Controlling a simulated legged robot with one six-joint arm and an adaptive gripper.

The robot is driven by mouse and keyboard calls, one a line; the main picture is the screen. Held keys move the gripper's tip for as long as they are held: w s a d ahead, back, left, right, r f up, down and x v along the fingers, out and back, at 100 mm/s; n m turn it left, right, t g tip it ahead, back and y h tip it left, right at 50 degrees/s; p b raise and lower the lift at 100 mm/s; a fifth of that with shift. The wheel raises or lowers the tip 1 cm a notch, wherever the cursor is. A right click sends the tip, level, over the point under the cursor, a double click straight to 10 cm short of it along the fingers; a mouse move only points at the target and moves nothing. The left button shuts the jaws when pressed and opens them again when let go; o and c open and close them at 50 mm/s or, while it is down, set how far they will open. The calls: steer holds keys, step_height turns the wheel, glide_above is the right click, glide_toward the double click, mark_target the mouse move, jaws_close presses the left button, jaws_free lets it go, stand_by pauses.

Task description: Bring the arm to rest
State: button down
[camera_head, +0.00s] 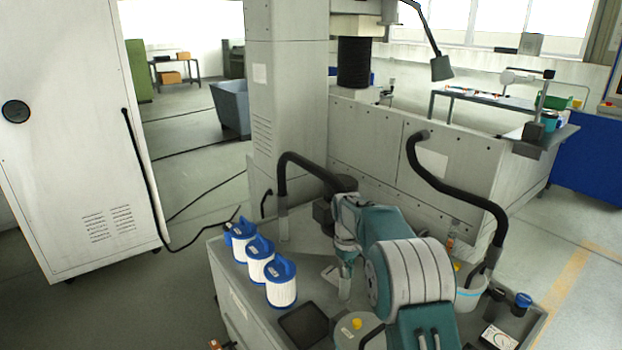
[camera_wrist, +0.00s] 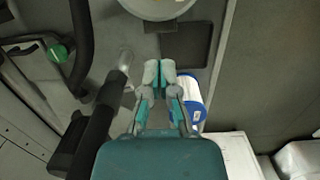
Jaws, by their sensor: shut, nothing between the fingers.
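My teal and grey arm rises from the lower right in the head view and bends over the cabinet top. My gripper (camera_head: 345,290) hangs pointing down in the middle of the cabinet top (camera_head: 310,262). In the wrist view my gripper (camera_wrist: 159,68) shows with its grey fingertips together and nothing between them. It appears to be above the cabinet top; the exact gap below the tips is hard to tell.
Blue-and-white filter cartridges (camera_head: 281,284) stand left of my gripper. A dark flat tray (camera_head: 303,325) lies in front. A round lidded container (camera_head: 358,333) and a white bucket (camera_head: 469,293) stand nearby. Black hoses (camera_head: 455,198) arch behind and right. Open floor lies left.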

steer(key=s+d+r+m+t, duration=0.2)
steer(key=s+r+m+t, duration=0.1)
steer(key=s+r, duration=1.5)
steer(key=s+m+t, duration=0.3)
steer(key=s, duration=1.7)
steer(key=shift+s+f+m+y, duration=0.3)
steer(key=shift+s+f, duration=0.1)
steer(key=shift+f, duration=0.05)
